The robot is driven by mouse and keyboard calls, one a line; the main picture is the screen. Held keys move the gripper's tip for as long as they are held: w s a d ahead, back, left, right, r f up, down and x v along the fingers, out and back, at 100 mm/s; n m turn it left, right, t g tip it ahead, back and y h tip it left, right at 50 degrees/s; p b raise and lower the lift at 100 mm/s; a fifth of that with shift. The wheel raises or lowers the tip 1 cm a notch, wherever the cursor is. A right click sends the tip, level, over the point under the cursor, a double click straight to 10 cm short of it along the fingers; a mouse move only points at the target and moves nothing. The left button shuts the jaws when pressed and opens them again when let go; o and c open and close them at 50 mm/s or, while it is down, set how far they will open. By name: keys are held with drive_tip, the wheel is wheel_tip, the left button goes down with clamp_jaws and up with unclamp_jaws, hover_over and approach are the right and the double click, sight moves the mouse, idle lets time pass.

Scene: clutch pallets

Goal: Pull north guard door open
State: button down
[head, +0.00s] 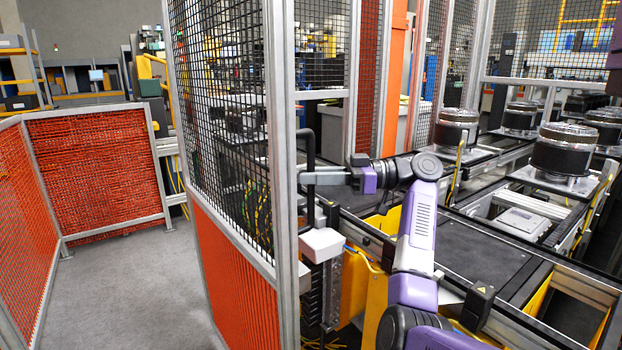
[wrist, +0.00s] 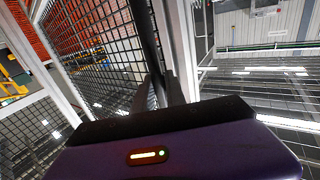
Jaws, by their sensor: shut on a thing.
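The guard door (head: 236,285) has black mesh above, an orange lower panel and a grey metal frame. It stands at an angle to the mesh fencing behind it. A black vertical handle (head: 307,146) is on the near edge of the door. My gripper (head: 312,178) reaches in from the right and is shut on this handle. In the wrist view the dark handle bar (wrist: 143,40) runs down between my fingers (wrist: 162,88), beside the grey frame post. The exact finger contact is partly hidden by the purple gripper body.
A white box (head: 321,244) sits by the door edge below my gripper. Conveyors (head: 480,240) with black round clutch units (head: 563,150) on pallets lie right. Orange fencing (head: 98,172) stands left, with clear grey floor (head: 130,270) before it.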

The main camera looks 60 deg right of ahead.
drive_tip(key=shift+w, duration=0.25)
drive_tip(key=c, duration=1.4)
unclamp_jaws()
drive_tip(key=shift+o, duration=0.2)
drive_tip(key=shift+s, duration=0.1)
drive_tip(key=b+v, duration=0.2)
drive_tip(key=v, duration=0.5)
drive_tip(key=shift+s+d, duration=0.2)
drive_tip(key=shift+s, duration=0.1)
